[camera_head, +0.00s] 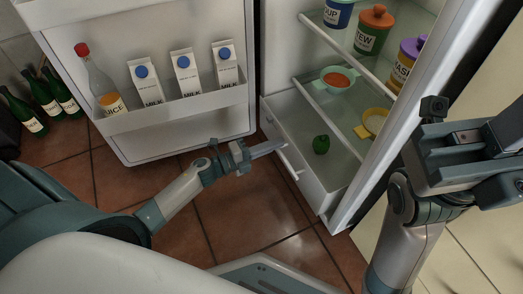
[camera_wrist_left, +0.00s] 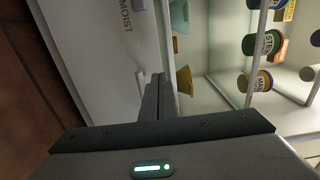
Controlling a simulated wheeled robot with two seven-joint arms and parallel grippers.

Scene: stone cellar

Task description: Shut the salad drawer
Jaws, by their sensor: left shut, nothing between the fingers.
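The salad drawer (camera_head: 307,186) is a pale box low in the fridge, and it stands pulled out. A green pepper (camera_head: 321,144) lies in it. In the left wrist view its front panel (camera_wrist_left: 95,60) carries the lettering "MOIST" and a bar handle (camera_wrist_left: 141,75). My left gripper (camera_head: 280,146) is shut and empty, with its fingertips at the drawer's front beside the handle. Its closed fingers also show in the left wrist view (camera_wrist_left: 158,82). I cannot tell whether they touch the panel. My right gripper (camera_head: 462,140) is raised at the right, away from the drawer; its fingers are unclear.
The fridge door (camera_head: 190,132) stands open at the left, with a juice bottle (camera_head: 100,80) and milk cartons (camera_head: 187,75) in its rack. Shelves above the drawer hold jars (camera_head: 374,30) and bowls (camera_head: 336,80). Green bottles (camera_head: 45,95) stand at far left.

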